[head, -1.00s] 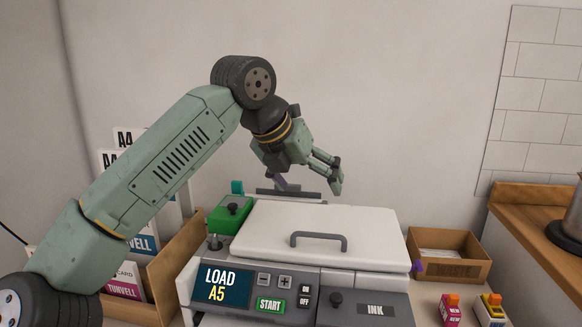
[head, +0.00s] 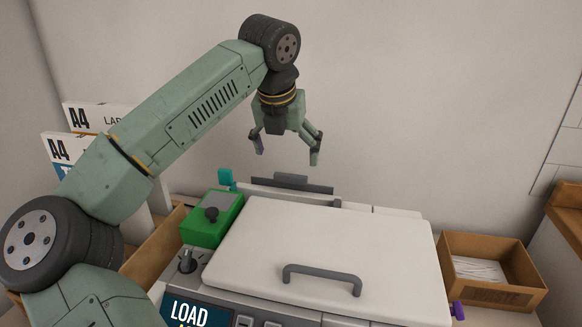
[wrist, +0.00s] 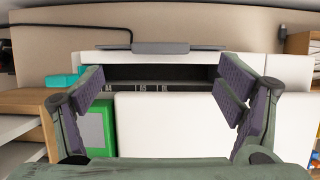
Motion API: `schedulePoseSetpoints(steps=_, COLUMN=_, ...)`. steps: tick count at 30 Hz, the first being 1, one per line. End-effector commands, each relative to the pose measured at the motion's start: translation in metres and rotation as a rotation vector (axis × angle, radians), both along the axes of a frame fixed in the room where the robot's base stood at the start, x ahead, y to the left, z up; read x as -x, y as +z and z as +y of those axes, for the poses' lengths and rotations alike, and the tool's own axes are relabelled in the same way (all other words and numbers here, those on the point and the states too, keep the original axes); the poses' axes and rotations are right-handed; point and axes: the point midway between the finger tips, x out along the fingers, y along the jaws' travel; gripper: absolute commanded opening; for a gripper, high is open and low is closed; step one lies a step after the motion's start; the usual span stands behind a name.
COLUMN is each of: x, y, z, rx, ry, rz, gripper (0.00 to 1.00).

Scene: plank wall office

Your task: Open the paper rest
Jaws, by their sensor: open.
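A dark grey bar with a raised tab, which looks like the paper rest (head: 292,187), lies along the back of the white machine (head: 330,245). In the wrist view the paper rest (wrist: 160,48) is a thin flat strip above a dark slot (wrist: 160,77) with small printed size marks. It looks folded down, though I cannot be sure. My gripper (head: 286,158) hangs above and just in front of it, fingers pointing down, apart from it. In the wrist view my gripper (wrist: 162,92) is open and empty, its purple-padded fingers either side of the slot.
The white lid has a grey handle (head: 322,279). A cardboard waste box (head: 490,272) stands right. The wall is close behind.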

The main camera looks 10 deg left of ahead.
Motion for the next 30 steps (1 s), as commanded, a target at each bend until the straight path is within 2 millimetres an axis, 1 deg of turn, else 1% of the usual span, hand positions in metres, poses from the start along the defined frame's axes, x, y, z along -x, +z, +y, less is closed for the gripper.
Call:
schedulePoseSetpoints(steps=3, x=-0.009, y=-0.022, z=-0.001, rx=0.003, ry=-0.002, rz=0.003, gripper=0.87)
schedulePoseSetpoints(steps=6, x=-0.016, y=-0.038, z=-0.001, rx=0.004, ry=-0.002, rz=0.003, gripper=0.87)
schedulePoseSetpoints(steps=12, x=-0.026, y=-0.061, z=0.0, rx=0.002, ry=0.0, rz=0.001, gripper=0.87)
schedulePoseSetpoints(steps=17, x=-0.028, y=-0.068, z=-0.001, rx=0.002, ry=-0.001, rz=-0.001, gripper=0.87)
schedulePoseSetpoints(steps=24, x=-0.029, y=-0.068, z=0.0, rx=0.001, ry=0.0, rz=-0.001, gripper=0.86)
schedulePoseSetpoints(steps=30, x=-0.028, y=-0.068, z=0.0, rx=0.001, ry=0.0, rz=-0.001, gripper=0.73)
